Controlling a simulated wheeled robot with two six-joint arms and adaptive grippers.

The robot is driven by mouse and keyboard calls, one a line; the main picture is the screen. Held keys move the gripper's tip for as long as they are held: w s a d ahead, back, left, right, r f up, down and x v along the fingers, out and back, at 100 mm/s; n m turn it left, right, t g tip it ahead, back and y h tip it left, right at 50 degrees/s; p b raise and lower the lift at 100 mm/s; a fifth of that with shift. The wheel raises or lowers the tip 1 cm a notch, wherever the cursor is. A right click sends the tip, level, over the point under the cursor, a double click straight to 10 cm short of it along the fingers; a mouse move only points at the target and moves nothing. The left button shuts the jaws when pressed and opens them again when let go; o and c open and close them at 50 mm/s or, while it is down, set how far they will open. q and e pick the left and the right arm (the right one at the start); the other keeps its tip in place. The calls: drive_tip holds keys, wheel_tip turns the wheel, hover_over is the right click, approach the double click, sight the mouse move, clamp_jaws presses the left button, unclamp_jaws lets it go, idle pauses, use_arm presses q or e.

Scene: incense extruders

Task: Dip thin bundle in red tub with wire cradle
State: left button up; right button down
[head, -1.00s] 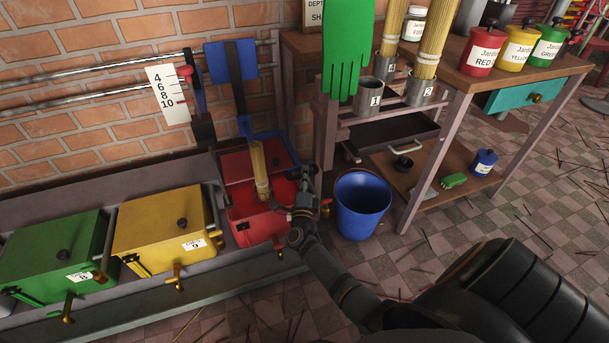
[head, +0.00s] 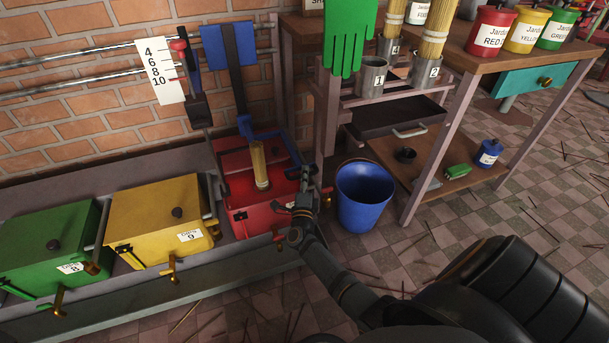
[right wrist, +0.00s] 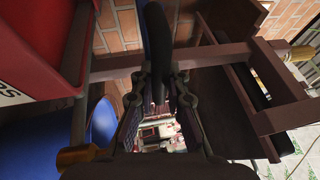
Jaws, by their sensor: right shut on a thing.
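The open red tub (head: 243,222) stands at the right end of the trough, its lid tilted back. A thin straw-coloured bundle (head: 258,162) stands upright in it, its lower end over or in the red liquid. A blue bar (head: 265,134) runs from the bundle's top towards the tub's right side. My right gripper (head: 305,185) is at the tub's right rim. In the right wrist view its fingers (right wrist: 158,95) are shut on a dark curved handle (right wrist: 157,40), probably the cradle's. The cradle's wires are too small to tell. My left gripper is out of view.
A yellow box (head: 160,215) and a green box (head: 45,240) stand left of the tub. A blue bucket (head: 363,200) stands on the floor to the right.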

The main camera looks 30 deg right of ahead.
drive_tip(key=shift+s+f+b, duration=0.1)
drive_tip(key=shift+f+b, duration=0.2)
drive_tip(key=shift+f, duration=0.35)
drive_tip(key=c, duration=1.3)
unclamp_jaws()
drive_tip(key=shift+c, duration=0.2)
drive_tip(key=shift+r, duration=0.1)
drive_tip(key=v, duration=1.2)
